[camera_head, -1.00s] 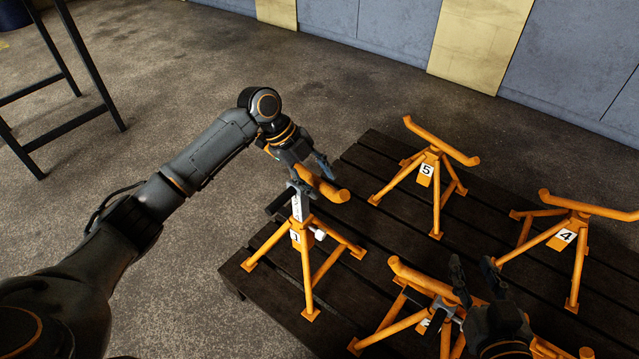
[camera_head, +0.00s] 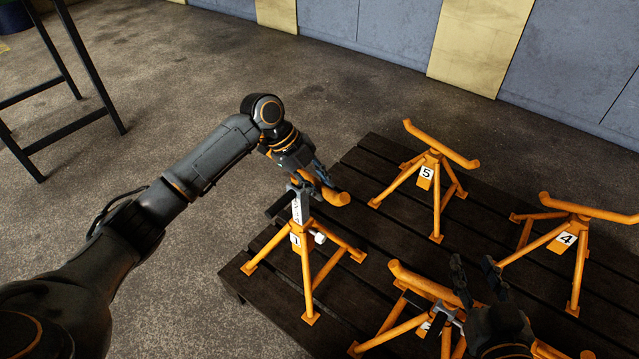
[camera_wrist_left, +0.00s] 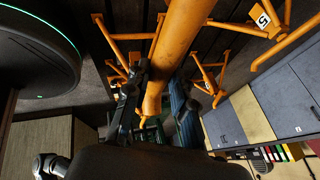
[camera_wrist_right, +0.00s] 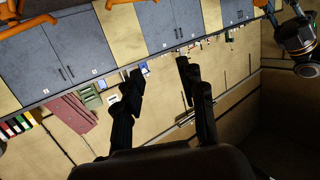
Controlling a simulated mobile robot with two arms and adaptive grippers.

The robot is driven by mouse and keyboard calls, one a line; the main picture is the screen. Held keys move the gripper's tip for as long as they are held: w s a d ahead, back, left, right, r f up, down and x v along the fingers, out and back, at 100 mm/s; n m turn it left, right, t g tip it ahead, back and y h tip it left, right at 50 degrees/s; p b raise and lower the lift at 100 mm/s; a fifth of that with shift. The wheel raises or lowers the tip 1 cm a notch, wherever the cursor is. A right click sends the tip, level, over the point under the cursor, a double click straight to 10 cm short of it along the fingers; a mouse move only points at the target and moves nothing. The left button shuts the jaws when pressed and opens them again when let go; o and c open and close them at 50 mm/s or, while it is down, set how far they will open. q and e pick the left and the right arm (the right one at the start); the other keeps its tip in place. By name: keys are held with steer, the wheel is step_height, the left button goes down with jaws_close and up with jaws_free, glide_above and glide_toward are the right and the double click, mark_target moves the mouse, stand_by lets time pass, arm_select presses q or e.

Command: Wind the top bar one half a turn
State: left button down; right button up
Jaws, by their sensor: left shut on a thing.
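The orange top bar (camera_head: 338,198) belongs to the stand labelled 1 (camera_head: 296,238), at the near left of the dark slatted platform. A pale upright post shows below the bar. My left gripper (camera_head: 314,177) is over the bar and shut on it, hiding part of it. In the left wrist view the bar (camera_wrist_left: 182,40) runs between the two fingers (camera_wrist_left: 162,100). My right gripper (camera_head: 474,280) is open and empty at the lower right, and its fingers show well apart in the right wrist view (camera_wrist_right: 160,82).
Stand 5 (camera_head: 426,174) and stand 4 (camera_head: 566,237) stand further back and right on the platform (camera_head: 350,275). Another orange stand (camera_head: 405,275) is beside my right gripper, partly hidden by it. A black frame (camera_head: 70,70) stands at the far left on open floor.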

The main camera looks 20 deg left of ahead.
arm_select(q)
steer(key=shift+w+d+r+n+t+p, duration=0.1)
steer(key=shift+w+d+n+t+p, duration=0.35)
steer(key=shift+p, duration=0.8)
steer(key=shift+w+a+n+p, duration=0.1)
steer(key=shift+w+n+p, duration=0.2)
steer(key=shift+n+p, duration=0.55)
arm_select(e)
steer(key=s+d+f+g+h, duration=0.1)
steer(key=s+d+f+g, duration=0.2)
steer(key=s+f+g, duration=0.2)
steer(key=s+d+f+g+h, duration=0.2)
steer(key=s+f+g, duration=0.4)
steer(key=s, duration=0.5)
steer(key=shift+d+f+m+g, duration=0.3)
steer(key=shift+d+f, duration=0.2)
arm_select(q)
steer(key=c, duration=1.1)
jaws_free()
steer(key=v, duration=1.1)
steer(key=shift+s+r, duration=0.3)
steer(key=shift+r, duration=0.1)
steer(key=shift+f, duration=0.1)
